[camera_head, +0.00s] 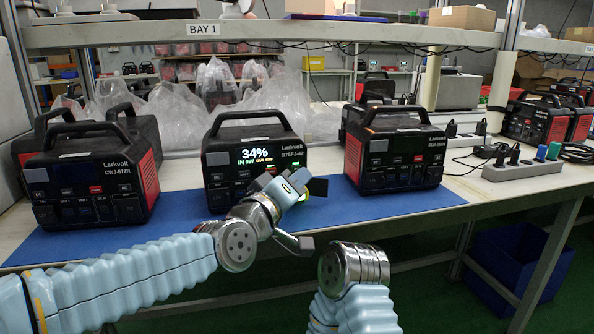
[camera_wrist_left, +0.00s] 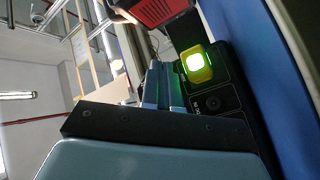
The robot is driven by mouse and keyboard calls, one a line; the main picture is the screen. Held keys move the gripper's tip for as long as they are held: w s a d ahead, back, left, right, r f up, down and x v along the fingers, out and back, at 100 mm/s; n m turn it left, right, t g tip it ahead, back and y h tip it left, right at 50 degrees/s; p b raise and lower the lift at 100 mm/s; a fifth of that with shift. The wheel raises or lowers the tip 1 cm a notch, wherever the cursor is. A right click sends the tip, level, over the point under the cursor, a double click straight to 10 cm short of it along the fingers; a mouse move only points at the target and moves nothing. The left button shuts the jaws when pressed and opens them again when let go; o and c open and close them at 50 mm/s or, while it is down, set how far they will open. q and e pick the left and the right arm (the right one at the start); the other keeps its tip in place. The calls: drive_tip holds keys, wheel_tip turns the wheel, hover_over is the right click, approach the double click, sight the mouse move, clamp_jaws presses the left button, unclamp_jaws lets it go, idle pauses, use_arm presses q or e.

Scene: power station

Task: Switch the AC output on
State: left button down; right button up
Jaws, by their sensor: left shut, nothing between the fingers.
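The middle Larkvolt power station (camera_head: 230,165) stands on the blue mat with its screen (camera_head: 265,157) lit, reading 34% and IN 0W; the OUT figure is too small to read surely. My left gripper (camera_head: 312,187) is at the lower right of its front panel and hides part of it. In the left wrist view its fingers (camera_wrist_left: 163,85) are together and empty, beside a square button (camera_wrist_left: 196,63) glowing yellow-green on the dark panel. Whether the fingers touch the button cannot be told. My right gripper is out of view.
Dark-screened Larkvolt stations stand at left (camera_head: 90,180) and right (camera_head: 395,150) on the blue mat (camera_head: 400,205). A power strip (camera_head: 520,168) with plugs lies at the right. A shelf (camera_head: 270,32) crosses above. Bare mat lies in front of the right station.

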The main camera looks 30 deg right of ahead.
use_arm(q)
drive_tip(key=shift+s+a+b, duration=0.1)
drive_tip(key=shift+s+b, duration=0.25)
drive_tip(key=shift+s, duration=0.15)
drive_tip(key=s, duration=0.2)
drive_tip(key=s+a+b, duration=0.1)
drive_tip(key=s, duration=0.2)
idle(0.4)
